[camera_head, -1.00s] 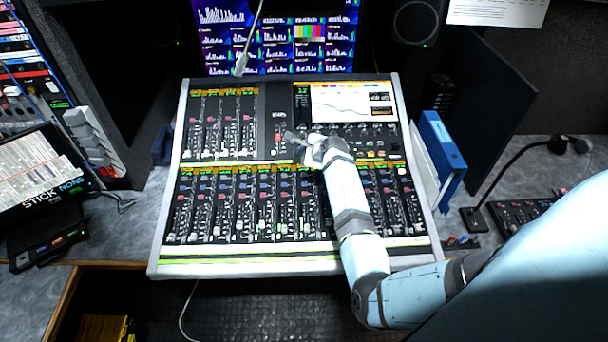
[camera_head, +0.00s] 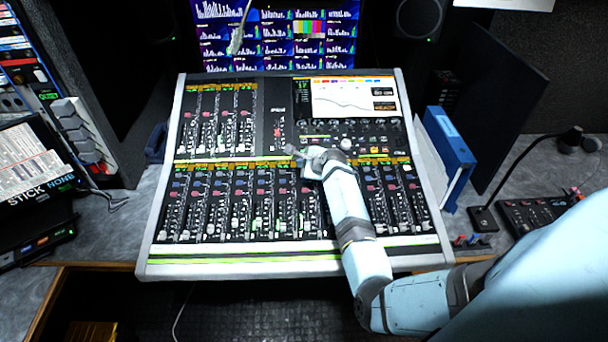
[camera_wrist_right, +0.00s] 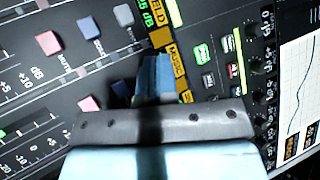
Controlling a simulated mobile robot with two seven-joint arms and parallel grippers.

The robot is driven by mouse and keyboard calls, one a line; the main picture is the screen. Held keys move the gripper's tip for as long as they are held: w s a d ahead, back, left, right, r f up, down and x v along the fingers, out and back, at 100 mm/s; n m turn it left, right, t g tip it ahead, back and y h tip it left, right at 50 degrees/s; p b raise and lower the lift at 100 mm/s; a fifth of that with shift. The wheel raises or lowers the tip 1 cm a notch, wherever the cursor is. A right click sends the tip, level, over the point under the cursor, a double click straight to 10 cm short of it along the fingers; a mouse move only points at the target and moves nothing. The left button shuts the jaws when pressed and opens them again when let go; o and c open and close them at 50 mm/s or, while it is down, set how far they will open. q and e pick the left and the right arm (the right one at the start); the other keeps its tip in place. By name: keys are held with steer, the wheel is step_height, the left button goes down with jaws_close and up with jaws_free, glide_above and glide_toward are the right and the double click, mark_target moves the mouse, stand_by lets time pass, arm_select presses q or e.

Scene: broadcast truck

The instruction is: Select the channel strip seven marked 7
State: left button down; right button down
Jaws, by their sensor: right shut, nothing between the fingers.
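The mixing console (camera_head: 167,165) fills the middle of the head view, with an upper left bank and a long lower bank of channel strips. No strip number 7 is legible to me. My right gripper (camera_head: 296,152) is shut and empty, its tips at the top edge of the lower bank. In the right wrist view my shut fingers (camera_wrist_right: 156,64) are over or against an orange label reading MUSIC (camera_wrist_right: 173,57). A label ending in IELD (camera_wrist_right: 158,14) is beside it. I cannot tell whether the tips touch. My left gripper is out of view.
A screen wall (camera_head: 275,40) stands behind the console. A blue binder (camera_head: 449,145) and a gooseneck microphone (camera_head: 530,155) are to the right. A tablet-like screen (camera_head: 30,165) is at the left. Pink and blue buttons (camera_wrist_right: 48,43) lie near my fingers.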

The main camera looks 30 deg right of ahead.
stand_by(0.3)
stand_by(0.5)
stand_by(0.6)
steer(key=shift+f, duration=0.2)
stand_by(0.5)
steer(key=shift+f, duration=0.2)
steer(key=shift+w+f, duration=0.1)
steer(key=shift+f, duration=0.3)
stand_by(0.8)
steer(key=shift+r, duration=0.1)
steer(key=shift+r+p, duration=0.7)
steer(key=shift+p, duration=0.35)
